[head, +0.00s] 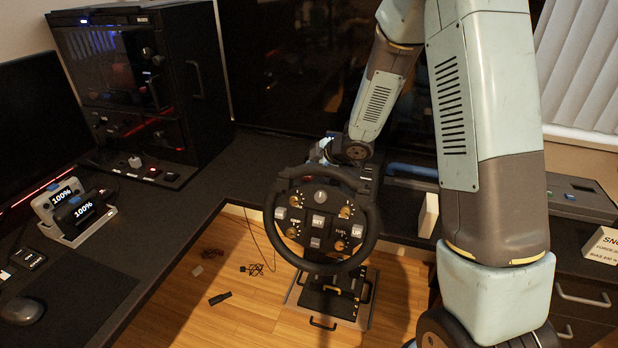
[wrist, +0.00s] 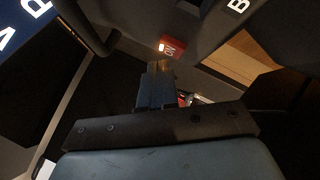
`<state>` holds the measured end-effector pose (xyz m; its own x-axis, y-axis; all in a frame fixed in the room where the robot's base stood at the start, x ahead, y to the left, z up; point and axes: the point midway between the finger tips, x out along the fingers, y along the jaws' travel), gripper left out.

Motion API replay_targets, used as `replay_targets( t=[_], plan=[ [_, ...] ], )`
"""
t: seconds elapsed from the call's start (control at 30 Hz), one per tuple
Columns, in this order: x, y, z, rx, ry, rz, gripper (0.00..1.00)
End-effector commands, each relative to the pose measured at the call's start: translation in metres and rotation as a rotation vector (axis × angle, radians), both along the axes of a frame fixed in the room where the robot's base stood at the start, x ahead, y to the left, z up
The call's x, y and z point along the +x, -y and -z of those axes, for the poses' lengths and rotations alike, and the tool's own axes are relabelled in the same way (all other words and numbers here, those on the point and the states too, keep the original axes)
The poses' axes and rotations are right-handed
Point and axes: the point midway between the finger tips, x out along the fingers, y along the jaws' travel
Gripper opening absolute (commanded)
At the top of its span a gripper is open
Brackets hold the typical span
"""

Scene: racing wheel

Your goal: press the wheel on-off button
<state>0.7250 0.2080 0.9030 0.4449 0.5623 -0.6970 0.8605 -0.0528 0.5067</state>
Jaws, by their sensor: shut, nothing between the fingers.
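The racing wheel (head: 311,267) stands upright in the middle of the head view, its button-covered face toward that camera. In the wrist view, a small red switch (wrist: 174,48) with white lettering and a bright light at its left end sits on a dark housing (wrist: 197,22); it looks like the on-off button. My gripper (wrist: 160,68) is shut and empty, its fingertips just below the red switch in that view. I cannot tell whether they touch it. In the head view my arm reaches behind the wheel's top rim, and the fingertips are hidden there.
A black desk (head: 160,232) runs along the left, with a charging dock (head: 78,232) and a mouse (head: 22,311). A dark computer case (head: 150,75) stands at the back left. A white block (head: 428,216) is right of the wheel. Wooden floor shows below.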

Motion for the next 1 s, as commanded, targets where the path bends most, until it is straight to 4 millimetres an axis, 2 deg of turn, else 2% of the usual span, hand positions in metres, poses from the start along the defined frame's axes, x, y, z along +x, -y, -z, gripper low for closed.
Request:
replay_targets(
  t=[0.17, 0.73, 1.0],
  plan=[
    [0.000, 0.000, -0.006, 0.001, 0.001, -0.001, 0.00],
    [0.000, -0.001, -0.052, 0.001, 0.003, -0.001, 0.00],
    [0.000, 0.000, -0.060, 0.000, 0.001, -0.001, 0.00]
  ],
)
